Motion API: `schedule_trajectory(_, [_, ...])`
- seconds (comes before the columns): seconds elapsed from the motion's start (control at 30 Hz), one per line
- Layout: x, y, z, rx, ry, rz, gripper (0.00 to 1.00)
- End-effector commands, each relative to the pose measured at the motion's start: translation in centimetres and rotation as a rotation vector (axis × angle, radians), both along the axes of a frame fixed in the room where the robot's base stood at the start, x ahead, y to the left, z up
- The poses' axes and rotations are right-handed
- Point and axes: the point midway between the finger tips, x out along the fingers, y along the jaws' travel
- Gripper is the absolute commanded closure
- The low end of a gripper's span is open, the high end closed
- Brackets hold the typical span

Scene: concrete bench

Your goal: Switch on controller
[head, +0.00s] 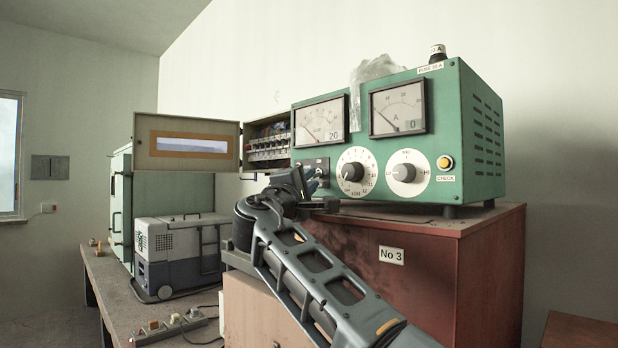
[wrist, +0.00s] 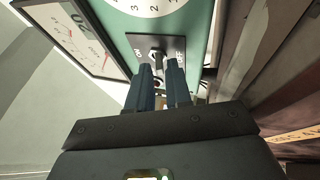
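The controller (head: 470,140) is a green box with two dial meters and two round knobs, standing on a red cabinet. Its black switch plate (head: 311,166) is at the lower left of its front, partly hidden by my gripper. In the wrist view the plate (wrist: 134,40) carries white lettering at both sides and a small metal toggle lever (wrist: 157,56). My gripper (head: 312,182) is right in front of the plate. In the wrist view its two blue fingers (wrist: 160,66) are parted, with the lever between or just beyond their tips. I cannot tell whether they touch it.
The red cabinet (head: 390,285) labelled No 3 is under the controller. An open grey box door (head: 187,172) stands to the left by a fuse box (head: 268,145). A portable cooler (head: 180,255) sits on the bench. Clear plastic (head: 372,72) lies on the controller.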

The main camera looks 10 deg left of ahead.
Motion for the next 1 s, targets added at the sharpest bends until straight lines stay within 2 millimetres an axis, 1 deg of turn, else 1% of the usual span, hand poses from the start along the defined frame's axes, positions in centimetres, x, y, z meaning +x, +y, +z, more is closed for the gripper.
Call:
schedule_trajectory(0.1, [0.42,-0.1,0.13,0.0,0.0,0.0,0.81])
schedule_trajectory(0.37, [0.5,-0.14,0.11,0.001,0.001,0.001,0.81])
schedule_trajectory(0.6, [0.49,-0.14,0.11,0.001,0.001,0.0,1.0])
schedule_trajectory(1.0, [0.47,-0.11,0.28,0.009,0.012,0.001,1.0])
